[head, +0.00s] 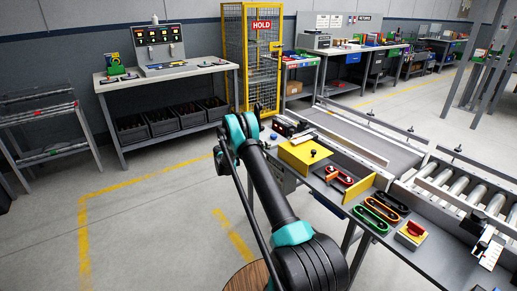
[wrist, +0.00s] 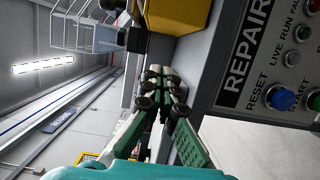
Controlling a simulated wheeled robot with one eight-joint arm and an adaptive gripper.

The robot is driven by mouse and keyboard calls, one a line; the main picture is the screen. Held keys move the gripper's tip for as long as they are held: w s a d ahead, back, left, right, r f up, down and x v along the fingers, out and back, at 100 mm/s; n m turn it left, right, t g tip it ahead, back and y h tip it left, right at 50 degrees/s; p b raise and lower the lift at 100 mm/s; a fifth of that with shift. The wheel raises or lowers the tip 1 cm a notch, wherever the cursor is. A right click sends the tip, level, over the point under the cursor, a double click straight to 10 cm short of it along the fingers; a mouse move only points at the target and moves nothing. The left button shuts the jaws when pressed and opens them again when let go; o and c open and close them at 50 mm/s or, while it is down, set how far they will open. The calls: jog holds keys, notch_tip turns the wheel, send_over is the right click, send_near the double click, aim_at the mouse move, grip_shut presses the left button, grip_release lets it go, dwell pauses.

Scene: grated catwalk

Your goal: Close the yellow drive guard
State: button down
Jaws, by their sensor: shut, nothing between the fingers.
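The yellow drive guard (head: 298,155), a box-like cover with a dark knob, is on the near side of the conveyor, right of my arm in the head view. I cannot tell how far it stands open. A yellow body, likely the guard, shows at the top of the wrist view (wrist: 183,14), with a dark block beside it. My gripper (wrist: 160,80) is shut and empty in the wrist view, a little below the yellow body in the picture and apart from it. In the head view my arm hides most of the gripper.
A control panel (wrist: 262,60) marked REPAIR, with a blue RESET button (wrist: 280,97), is close on the right in the wrist view. Padlock-like coloured pieces (head: 376,213) and a red switch box (head: 411,233) lie on the bench. Rollers (head: 470,192) are at right.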

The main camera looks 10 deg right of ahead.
jog(key=d, duration=0.3)
jog(key=shift+d, duration=0.1)
jog(key=shift+s+d, duration=0.15)
jog(key=shift+s, duration=0.45)
jog(key=shift+s+d, duration=0.15)
jog(key=shift+s, duration=0.4)
jog(key=shift+s+d, duration=0.25)
jog(key=shift+s, duration=0.35)
jog(key=shift+s, duration=0.1)
